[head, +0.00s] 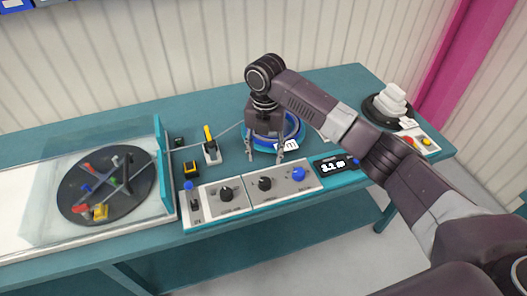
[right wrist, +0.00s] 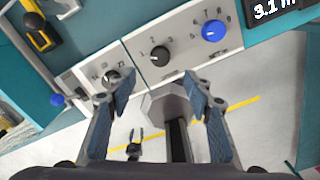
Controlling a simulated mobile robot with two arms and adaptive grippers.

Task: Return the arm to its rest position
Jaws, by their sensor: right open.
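My right arm comes in from the right and reaches over the teal workbench (head: 330,85). My right gripper (head: 265,157) points down in front of the blue cable reel (head: 292,125), above the back edge of the control panel. It is open, and nothing shows held in it. It partly hides the reel. In the right wrist view, the two spread fingers of the right gripper (right wrist: 158,82) are apart, with the panel's knobs beyond them. My left gripper is in neither view.
The grey control panel (head: 240,204) has black knobs, a blue knob (head: 298,174) and a length display (head: 335,164). A clear-covered winder with a dark disc (head: 75,192) stands left. A white reel stack (head: 390,100) and a red-yellow button box (head: 418,140) stand right.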

